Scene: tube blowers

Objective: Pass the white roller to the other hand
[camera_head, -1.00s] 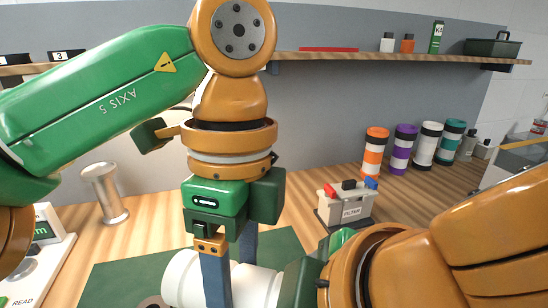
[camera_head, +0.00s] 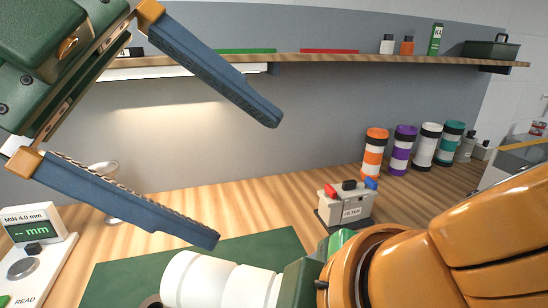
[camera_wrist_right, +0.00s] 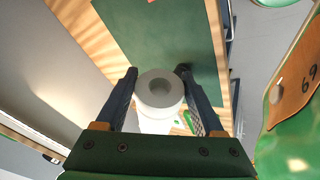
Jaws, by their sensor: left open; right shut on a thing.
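The white roller (camera_head: 200,279) lies roughly level above the green mat (camera_head: 262,248), low in the head view. In the right wrist view the roller (camera_wrist_right: 160,104) sits between the two fingers of my right gripper (camera_wrist_right: 157,74), its hollow round end facing away from the palm. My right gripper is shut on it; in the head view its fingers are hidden. My left gripper (camera_head: 248,181) is wide open and empty, close to the head camera at upper left, its blue fingers pointing right. It appears clear of the roller, one fingertip showing above it in the picture.
A gauge box (camera_head: 35,245) stands at left, with a metal cup (camera_head: 112,210) partly behind a left finger. Several banded tubes (camera_head: 402,149) stand at the back right under a shelf (camera_head: 400,62).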

